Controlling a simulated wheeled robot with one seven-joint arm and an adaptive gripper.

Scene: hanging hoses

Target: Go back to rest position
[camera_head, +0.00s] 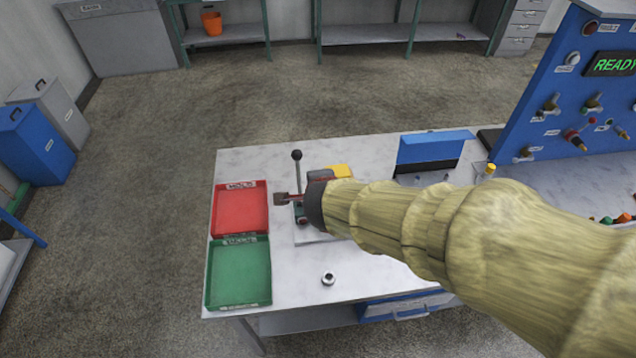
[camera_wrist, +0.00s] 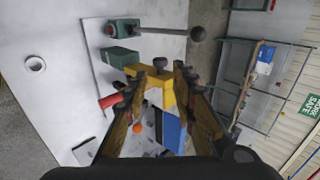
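My gripper (camera_head: 281,199) is at the end of my arm, which reaches in from the right over the workbench (camera_head: 380,262). In the wrist view its two fingers (camera_wrist: 159,70) stand apart with a gap between them. Nothing appears held in the gap. A yellow block (camera_wrist: 158,88) shows behind the fingers, belonging to a bench fixture with a black-knobbed lever (camera_head: 297,168). The gripper is over or beside this fixture; whether they touch cannot be told. My arm hides part of the fixture.
A red tray (camera_head: 240,212) and a green tray (camera_head: 239,272) lie on the bench's left side. A small metal fitting (camera_head: 328,279) is near the front. A blue box (camera_head: 435,147) and a blue panel (camera_head: 560,75) stand to the right. The floor left of the bench is open.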

